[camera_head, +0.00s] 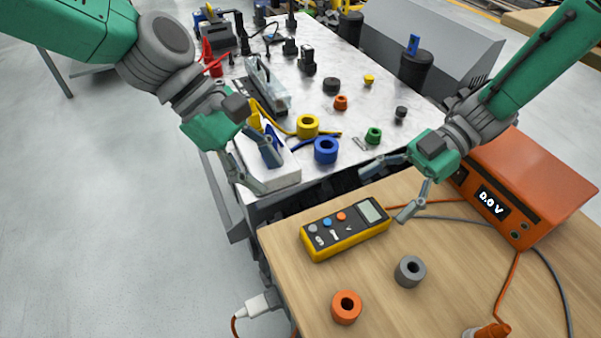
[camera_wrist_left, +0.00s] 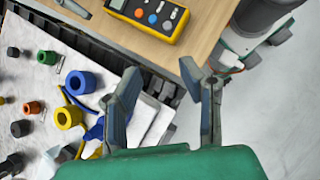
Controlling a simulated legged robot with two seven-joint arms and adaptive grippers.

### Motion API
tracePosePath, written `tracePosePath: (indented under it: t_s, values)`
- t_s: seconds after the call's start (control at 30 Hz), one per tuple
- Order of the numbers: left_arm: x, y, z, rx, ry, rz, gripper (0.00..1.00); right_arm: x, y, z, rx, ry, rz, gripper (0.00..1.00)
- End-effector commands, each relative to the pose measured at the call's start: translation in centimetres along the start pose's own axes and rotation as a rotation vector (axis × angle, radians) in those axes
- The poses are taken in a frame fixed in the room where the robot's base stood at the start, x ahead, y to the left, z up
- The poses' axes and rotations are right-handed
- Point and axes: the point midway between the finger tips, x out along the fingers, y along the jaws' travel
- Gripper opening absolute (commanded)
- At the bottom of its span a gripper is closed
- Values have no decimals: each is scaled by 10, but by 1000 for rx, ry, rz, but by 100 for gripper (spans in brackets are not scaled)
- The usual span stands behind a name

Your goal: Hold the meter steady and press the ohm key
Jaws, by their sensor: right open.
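The meter (camera_head: 345,229) is yellow and dark grey with a small screen and several coloured keys. It lies flat on the wooden table, and its body also shows at the top of the left wrist view (camera_wrist_left: 150,15). Which key is the ohm key is too small to tell. My right gripper (camera_head: 384,195) is open just above the meter's screen end, with one finger to either side of that end. My left gripper (camera_head: 264,172) is open and empty, off to the left of the meter above a white block; its spread fingers show in the left wrist view (camera_wrist_left: 168,88).
An orange power supply (camera_head: 540,180) reading 0.0 V stands right of the meter, with cables. A grey ring (camera_head: 410,271) and an orange ring (camera_head: 346,307) lie in front. The marble table (camera_head: 350,90) behind holds several coloured rings and tools. The wood (camera_head: 300,285) left of the orange ring is clear.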

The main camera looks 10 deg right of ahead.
Motion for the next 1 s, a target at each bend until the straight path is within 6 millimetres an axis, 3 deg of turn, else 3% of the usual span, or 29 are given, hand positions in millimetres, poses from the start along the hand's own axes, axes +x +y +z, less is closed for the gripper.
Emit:
tracePosePath:
  t_s: [0.03, 0.2, 0.57, 1.0]
  values:
    - [3, 2, 13, -27, 39, -14, 34, -1, 0, 1, 1, 1, 1, 78]
    - [15, 4, 36, -144, 171, -17, 34, -1, 0, 1, 1, 1, 1, 78]
    - [28, 2, 52, -258, 288, 30, 34, 6, 2, -2, 3, -4, -1, 78]
    - [31, 4, 55, -263, 292, 31, 34, 61, 0, 0, 3, 2, -1, 78]
